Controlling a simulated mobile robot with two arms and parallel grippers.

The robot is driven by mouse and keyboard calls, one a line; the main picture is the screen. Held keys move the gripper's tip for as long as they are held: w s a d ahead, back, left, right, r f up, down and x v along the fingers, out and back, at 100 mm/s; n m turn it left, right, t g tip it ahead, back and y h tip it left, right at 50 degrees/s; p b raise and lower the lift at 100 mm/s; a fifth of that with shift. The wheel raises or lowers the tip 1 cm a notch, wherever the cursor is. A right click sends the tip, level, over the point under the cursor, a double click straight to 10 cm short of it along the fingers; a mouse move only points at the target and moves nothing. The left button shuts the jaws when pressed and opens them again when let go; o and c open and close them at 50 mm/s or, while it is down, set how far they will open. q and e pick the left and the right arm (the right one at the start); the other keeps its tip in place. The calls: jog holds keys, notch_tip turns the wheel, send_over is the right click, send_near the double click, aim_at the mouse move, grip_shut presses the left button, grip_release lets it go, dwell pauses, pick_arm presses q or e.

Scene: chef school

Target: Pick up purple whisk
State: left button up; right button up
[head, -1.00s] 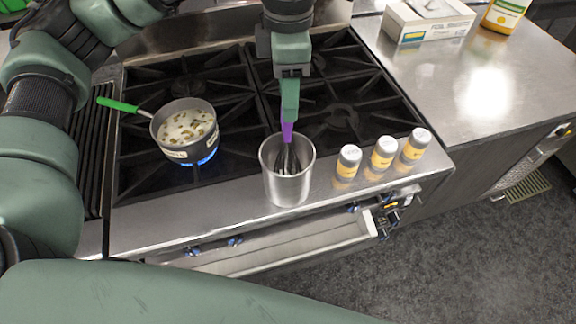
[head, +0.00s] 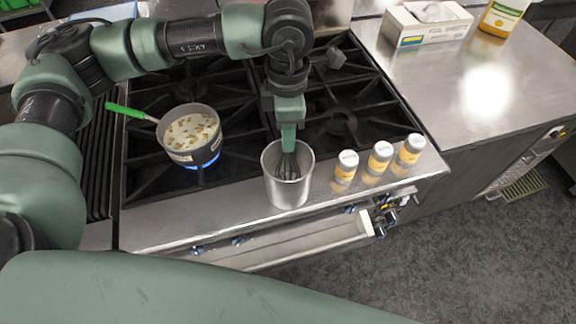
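The whisk (head: 288,166) stands in a metal cup (head: 288,190) on the stove's front edge. Its dark wires show inside the cup, and its purple handle is hidden behind my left gripper. My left gripper (head: 288,148) points down just above the cup's mouth, with its fingers over the place of the handle. I see the fingers edge-on, so I cannot tell whether they are open or closed on the handle. My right gripper is not in view.
A pot (head: 190,135) with a green handle sits over a blue flame to the left. Several shakers stand right of the cup, the nearest being this shaker (head: 345,168). An open drawer (head: 300,240) juts out below. The right counter (head: 490,90) has free room.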

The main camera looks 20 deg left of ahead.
pick_arm(q)
grip_shut()
jog(key=shift+r, duration=0.1)
